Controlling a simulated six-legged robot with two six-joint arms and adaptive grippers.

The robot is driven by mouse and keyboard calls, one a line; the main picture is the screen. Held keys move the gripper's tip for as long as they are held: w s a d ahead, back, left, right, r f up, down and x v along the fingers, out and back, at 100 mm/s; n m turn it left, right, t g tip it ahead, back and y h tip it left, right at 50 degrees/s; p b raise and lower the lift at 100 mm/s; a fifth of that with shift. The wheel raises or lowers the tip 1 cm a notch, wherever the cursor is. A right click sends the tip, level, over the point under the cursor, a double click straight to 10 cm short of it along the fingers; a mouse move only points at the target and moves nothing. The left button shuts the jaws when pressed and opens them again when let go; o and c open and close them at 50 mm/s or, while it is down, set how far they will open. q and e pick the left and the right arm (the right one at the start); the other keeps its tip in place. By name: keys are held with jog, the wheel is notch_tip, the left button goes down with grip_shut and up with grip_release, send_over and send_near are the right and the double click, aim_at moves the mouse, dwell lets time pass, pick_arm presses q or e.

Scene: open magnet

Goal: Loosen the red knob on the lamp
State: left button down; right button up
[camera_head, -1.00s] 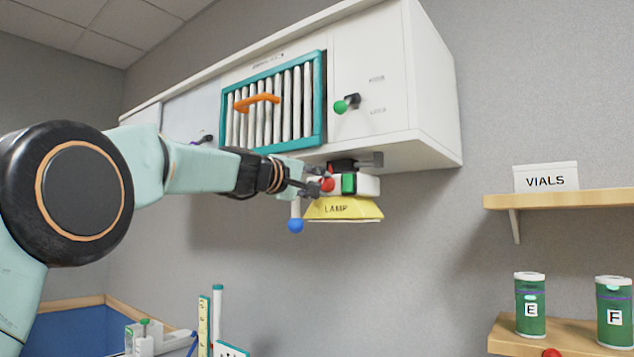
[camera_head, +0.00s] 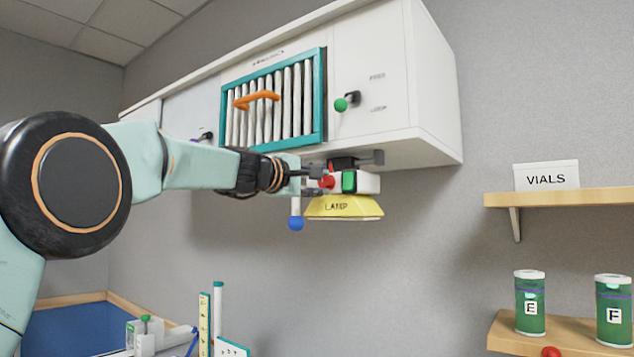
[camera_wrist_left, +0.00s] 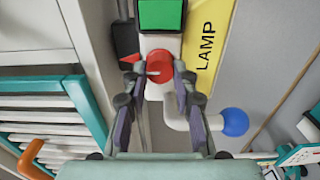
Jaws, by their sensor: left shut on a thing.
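The lamp (camera_head: 343,207) has a yellow shade marked LAMP and hangs under the white wall cabinet. It also shows in the left wrist view (camera_wrist_left: 205,45). Its red knob (camera_head: 327,182) is on the left side of the white body, beside a green block (camera_head: 348,182). In the left wrist view the red knob (camera_wrist_left: 159,66) lies between the fingertips of my left gripper (camera_wrist_left: 158,72). My left gripper, which also shows in the head view (camera_head: 312,182), is shut on the knob. A white arm with a blue ball (camera_head: 295,223) sticks out beside the shade. My right gripper is not in view.
The white cabinet (camera_head: 435,95) is close above the lamp, with a green-tipped lever (camera_head: 341,105) and a teal-framed grille with an orange handle (camera_head: 257,98). Shelves with a VIALS sign (camera_head: 546,176) and green canisters (camera_head: 529,305) are at right. The wall between is clear.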

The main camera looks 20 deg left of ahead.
pick_arm(q)
jog(key=c, duration=1)
grip_release()
jog(key=shift+c, duration=0.2)
jog(key=v, duration=0.7)
jog(key=shift+s, duration=0.2)
jog(key=shift+a+r, duration=0.1)
jog(key=shift+a, duration=0.05)
